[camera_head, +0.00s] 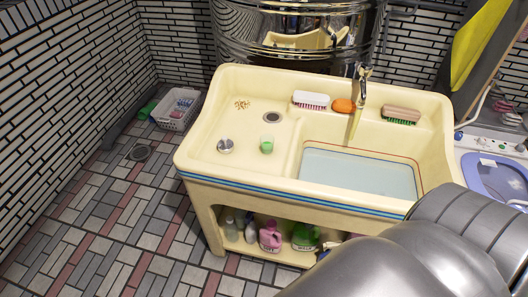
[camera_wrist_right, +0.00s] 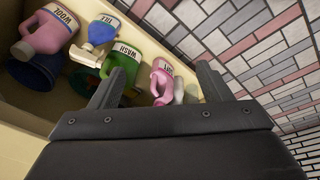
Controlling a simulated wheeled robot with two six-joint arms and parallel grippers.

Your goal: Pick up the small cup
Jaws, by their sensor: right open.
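A small green cup-like item (camera_head: 267,146) stands on the left ledge of the cream sink unit (camera_head: 240,90). A small round metal item (camera_head: 225,146) sits left of it; I cannot tell which is the small cup. My right arm fills the lower right of the head view, its gripper out of frame. In the right wrist view my right gripper (camera_wrist_right: 160,82) is open, its two dark fingers apart with nothing held. It faces the lower shelf of bottles, away from the ledge. My left gripper is in neither view.
Labelled bottles, such as the pink one (camera_head: 270,237) and the green one (camera_head: 305,237), stand on the shelf below. Brushes (camera_head: 311,100) and an orange item (camera_head: 343,105) lie on the back ledge by the tap (camera_head: 361,85). A white basket (camera_head: 177,108) is on the floor, left.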

